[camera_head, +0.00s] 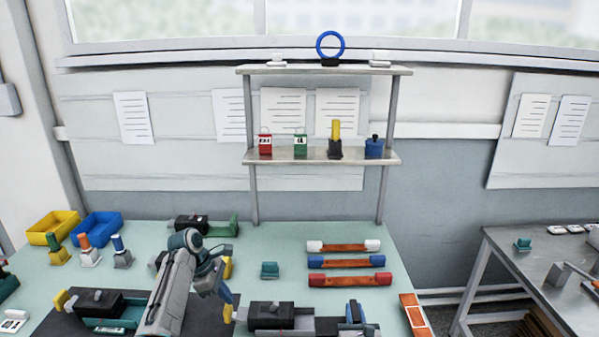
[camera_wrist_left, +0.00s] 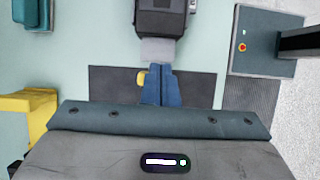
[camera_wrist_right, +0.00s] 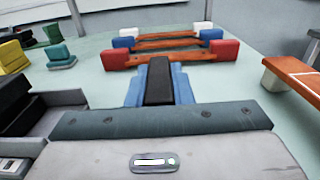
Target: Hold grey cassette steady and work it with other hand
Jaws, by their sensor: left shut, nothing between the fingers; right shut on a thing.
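A dark cassette with light grey end pieces (camera_head: 270,317) lies at the front middle of the bench. It also shows in the left wrist view, dark body (camera_wrist_left: 162,20) with a grey end (camera_wrist_left: 157,50). My left gripper (camera_head: 230,298) is shut and empty at the cassette's left end; its blue fingertips (camera_wrist_left: 161,72) are close to the grey end, and I cannot tell if they touch. My right gripper (camera_head: 354,315) is to the right of the cassette, shut on a black block (camera_wrist_right: 160,80) between its blue fingers. The block's lower part is hidden.
Red, blue and white-ended orange bars (camera_head: 349,280) lie behind my right gripper. A teal block (camera_head: 270,270) stands behind the cassette. Another dark cassette (camera_head: 97,302) is at the left, and another (camera_head: 191,224) at the back. Yellow (camera_head: 53,228) and blue bins (camera_head: 97,229) stand back left.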

